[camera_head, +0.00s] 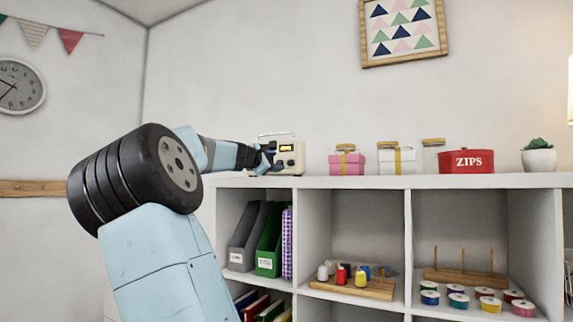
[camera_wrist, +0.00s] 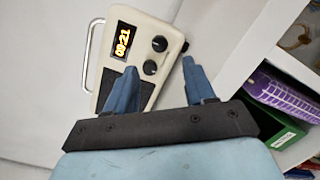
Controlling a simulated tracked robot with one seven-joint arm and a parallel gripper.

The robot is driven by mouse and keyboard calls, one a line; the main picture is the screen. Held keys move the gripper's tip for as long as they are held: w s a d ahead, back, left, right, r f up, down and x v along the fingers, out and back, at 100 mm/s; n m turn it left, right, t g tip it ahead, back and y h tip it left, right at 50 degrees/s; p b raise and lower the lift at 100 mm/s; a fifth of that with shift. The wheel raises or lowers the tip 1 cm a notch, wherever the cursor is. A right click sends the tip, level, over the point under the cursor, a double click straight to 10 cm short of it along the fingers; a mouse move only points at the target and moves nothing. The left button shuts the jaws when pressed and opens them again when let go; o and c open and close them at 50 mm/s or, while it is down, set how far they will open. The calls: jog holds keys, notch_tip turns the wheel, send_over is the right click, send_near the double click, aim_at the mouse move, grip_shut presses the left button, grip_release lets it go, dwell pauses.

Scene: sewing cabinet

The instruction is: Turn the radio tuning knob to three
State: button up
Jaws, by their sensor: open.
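The radio (camera_head: 291,158) is a cream box with a handle, on top of the white shelf unit near its left end. My gripper (camera_head: 268,157) is at its left side and covers part of it. In the wrist view the radio (camera_wrist: 143,32) has a lit orange display (camera_wrist: 123,40), a dark speaker panel and two black round knobs, an upper knob (camera_wrist: 160,43) and a lower knob (camera_wrist: 150,67). My gripper (camera_wrist: 160,64) is open and empty, its blue fingers either side of the lower knob in the picture. I cannot tell whether they touch it. Knob markings are too small to read.
Below are folders, thread spools and ribbons. The wall is behind.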

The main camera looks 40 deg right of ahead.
aim_at(290, 163)
jog(key=shift+x, duration=4.2)
jog(key=shift+c, duration=0.3)
jog(key=shift+f, duration=0.1)
grip_shut()
